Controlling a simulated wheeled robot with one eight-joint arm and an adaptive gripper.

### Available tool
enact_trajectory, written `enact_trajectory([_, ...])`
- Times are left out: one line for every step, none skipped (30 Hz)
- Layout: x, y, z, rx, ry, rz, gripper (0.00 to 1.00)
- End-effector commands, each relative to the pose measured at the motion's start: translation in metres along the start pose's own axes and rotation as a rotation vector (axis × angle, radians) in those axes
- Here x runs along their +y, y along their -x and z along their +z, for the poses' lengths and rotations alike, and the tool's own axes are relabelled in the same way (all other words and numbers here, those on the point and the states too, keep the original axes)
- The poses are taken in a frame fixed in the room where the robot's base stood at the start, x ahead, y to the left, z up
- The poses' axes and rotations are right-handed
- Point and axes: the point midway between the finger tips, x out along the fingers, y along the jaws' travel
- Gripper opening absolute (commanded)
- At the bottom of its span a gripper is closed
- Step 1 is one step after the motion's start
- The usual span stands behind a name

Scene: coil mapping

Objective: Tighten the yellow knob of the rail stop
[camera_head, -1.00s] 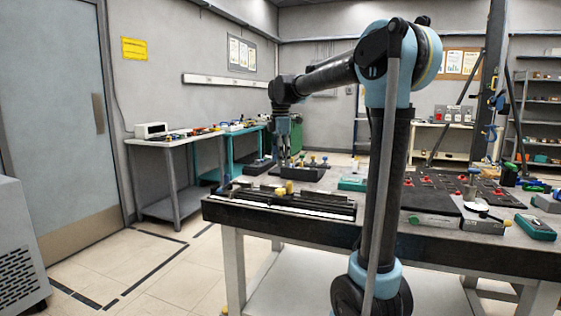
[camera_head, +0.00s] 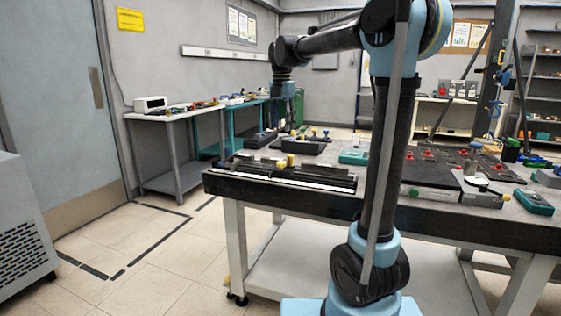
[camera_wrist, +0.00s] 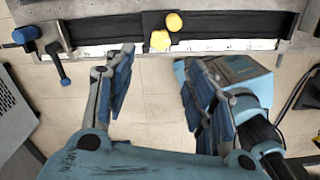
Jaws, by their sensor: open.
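Two yellow knobs stand close together on a small block on the black rail, along the table's front edge. In the wrist view, one yellow knob (camera_wrist: 159,40) sits nearer my gripper, and the other yellow knob (camera_wrist: 173,21) sits slightly behind and right. I cannot tell which belongs to the rail stop. The black rail (camera_wrist: 110,29) has a white strip along its near side. My gripper (camera_wrist: 155,58) is open and empty, its fingers apart below the knobs in the picture, touching nothing. In the head view, my gripper (camera_head: 284,112) hangs above the table behind the yellow knobs (camera_head: 286,161).
A blue-handled clamp (camera_wrist: 52,50) sits at the rail's left end in the wrist view. In the head view, a dark block with small knobs (camera_head: 305,146), a teal device (camera_head: 354,157) and a black board (camera_head: 436,172) share the table (camera_head: 425,234).

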Motion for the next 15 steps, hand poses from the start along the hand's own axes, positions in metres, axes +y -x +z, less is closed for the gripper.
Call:
enact_trajectory([0.000, -0.010, 0.000, 0.000, 0.000, 0.000, 0.50])
enact_trajectory([0.000, -0.015, 0.000, 0.000, -0.001, 0.000, 0.50])
enact_trajectory([0.000, -0.022, 0.000, 0.000, -0.001, 0.000, 0.50])
enact_trajectory([0.000, -0.028, 0.000, 0.000, -0.001, 0.000, 0.50])
enact_trajectory([0.000, -0.033, 0.000, 0.000, -0.001, 0.000, 0.50])
enact_trajectory([0.000, -0.040, 0.000, 0.000, -0.001, 0.000, 0.50])
enact_trajectory([0.000, -0.045, 0.000, 0.000, -0.001, 0.000, 0.50])
enact_trajectory([0.000, -0.050, 0.000, 0.000, -0.001, 0.000, 0.50])
enact_trajectory([0.000, -0.057, 0.000, 0.000, -0.001, 0.000, 0.50])
enact_trajectory([0.000, -0.062, 0.000, 0.000, -0.002, 0.000, 0.50])
enact_trajectory([0.000, -0.068, 0.000, 0.000, -0.002, 0.000, 0.50])
enact_trajectory([0.001, -0.074, 0.000, 0.000, -0.002, 0.000, 0.50])
enact_trajectory([0.000, -0.080, 0.000, 0.000, -0.002, 0.000, 0.50])
enact_trajectory([0.000, -0.085, 0.000, 0.000, -0.002, 0.000, 0.50])
enact_trajectory([0.000, -0.092, 0.000, 0.000, -0.002, 0.000, 0.50])
